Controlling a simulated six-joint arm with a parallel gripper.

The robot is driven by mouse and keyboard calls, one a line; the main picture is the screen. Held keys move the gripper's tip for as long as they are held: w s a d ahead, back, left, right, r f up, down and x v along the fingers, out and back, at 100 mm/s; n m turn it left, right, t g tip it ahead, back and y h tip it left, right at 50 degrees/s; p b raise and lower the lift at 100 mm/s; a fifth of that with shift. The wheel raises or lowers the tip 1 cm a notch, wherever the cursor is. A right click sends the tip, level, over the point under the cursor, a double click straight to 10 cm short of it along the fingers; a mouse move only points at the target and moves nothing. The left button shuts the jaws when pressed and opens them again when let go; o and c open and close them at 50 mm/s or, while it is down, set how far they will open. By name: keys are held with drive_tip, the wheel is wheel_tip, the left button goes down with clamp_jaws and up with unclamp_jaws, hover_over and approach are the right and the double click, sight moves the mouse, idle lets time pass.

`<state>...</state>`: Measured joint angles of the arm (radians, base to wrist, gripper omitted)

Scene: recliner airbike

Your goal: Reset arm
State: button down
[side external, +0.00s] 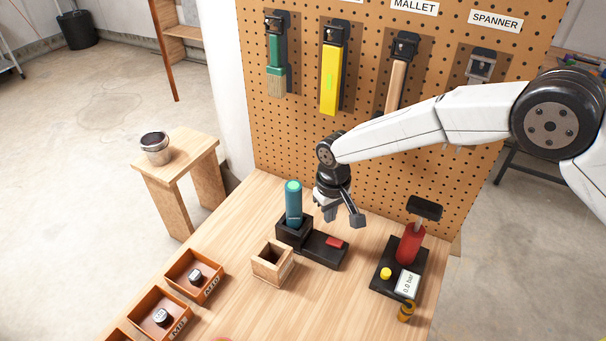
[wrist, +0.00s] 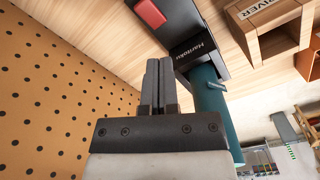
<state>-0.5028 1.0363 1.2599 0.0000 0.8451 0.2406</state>
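My gripper (side external: 330,213) hangs pointing down above the workbench in the side view, just right of a teal cylindrical tool. In the wrist view its two fingers (wrist: 159,75) lie side by side with nothing visible between them, so it looks shut and empty. The teal tool (side external: 293,204) stands upright in a black holder with a red button (side external: 335,242). The tool also shows in the wrist view (wrist: 212,110), close beside the fingers; I cannot tell any contact.
The pegboard (side external: 300,125) with hanging tools stands behind. A wooden box (side external: 271,268) sits in front of the holder. A black base (side external: 385,285) with a red pump (side external: 409,245) and gauge stands right. Brown trays (side external: 180,285) lie front left. A stool (side external: 180,155) holds a metal cup.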

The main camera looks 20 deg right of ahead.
drive_tip(key=shift+r, duration=0.1)
drive_tip(key=s+d+r+m, duration=0.2)
drive_tip(key=s+d+r, duration=0.4)
drive_tip(key=s+d, duration=0.4)
drive_tip(key=s+d+r+m, duration=0.1)
drive_tip(key=s+d+r, duration=0.4)
drive_tip(key=s+d, duration=0.5)
drive_tip(key=s+d+t, duration=0.1)
drive_tip(key=d+t, duration=0.1)
drive_tip(key=d, duration=0.5)
drive_tip(key=shift+r+t, duration=0.3)
drive_tip(key=shift+r, duration=0.1)
